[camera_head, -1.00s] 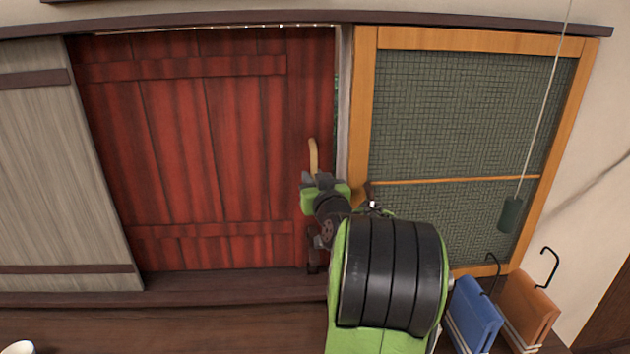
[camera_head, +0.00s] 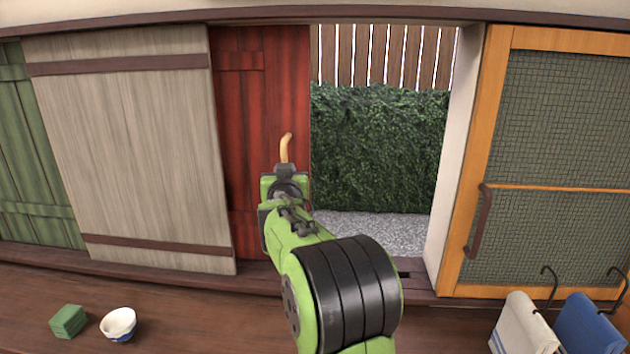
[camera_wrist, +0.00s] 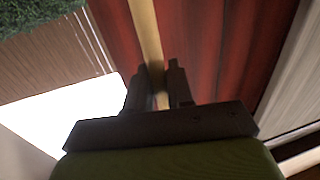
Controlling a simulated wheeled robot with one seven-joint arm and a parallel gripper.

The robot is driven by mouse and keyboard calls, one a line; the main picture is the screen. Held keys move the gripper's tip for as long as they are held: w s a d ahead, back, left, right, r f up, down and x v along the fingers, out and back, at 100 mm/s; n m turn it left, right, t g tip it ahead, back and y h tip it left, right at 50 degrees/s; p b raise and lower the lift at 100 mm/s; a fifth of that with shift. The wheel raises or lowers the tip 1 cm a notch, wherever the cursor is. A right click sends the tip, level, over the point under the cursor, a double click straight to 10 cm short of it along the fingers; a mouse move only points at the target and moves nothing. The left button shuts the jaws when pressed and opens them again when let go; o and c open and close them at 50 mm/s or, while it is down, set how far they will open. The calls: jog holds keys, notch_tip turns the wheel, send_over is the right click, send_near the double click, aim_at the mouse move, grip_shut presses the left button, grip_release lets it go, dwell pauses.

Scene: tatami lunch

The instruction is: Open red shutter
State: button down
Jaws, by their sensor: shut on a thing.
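The red shutter (camera_head: 263,110) is a plank panel that stands partly behind the grey wooden shutter (camera_head: 130,150) on its left. To its right is a wide gap showing a hedge and gravel outside. A light wooden handle (camera_head: 286,147) stands upright near the red shutter's right edge. My gripper (camera_head: 285,168) is at this handle, and its lower part is hidden behind my gripper. In the wrist view the handle (camera_wrist: 147,35) runs between the two fingers of my gripper (camera_wrist: 157,85), which are shut on it. The red shutter (camera_wrist: 215,45) fills the background there.
A green shutter (camera_head: 35,160) is at the far left. An orange-framed mesh screen (camera_head: 570,130) stands right of the gap. White (camera_head: 525,325) and blue (camera_head: 590,325) cloth-like items with hooks are at lower right.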

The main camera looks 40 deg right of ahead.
jog(key=w+a, duration=0.6)
jog(key=shift+w, duration=0.35)
jog(key=c, duration=1.2)
grip_release()
jog(key=shift+o, duration=0.2)
jog(key=shift+s, duration=0.1)
jog(key=b+v, duration=0.1)
jog(key=v, duration=1.4)
jog(key=shift+s+a+b, duration=0.2)
jog(key=shift+a+b, duration=0.05)
jog(key=shift+b, duration=0.05)
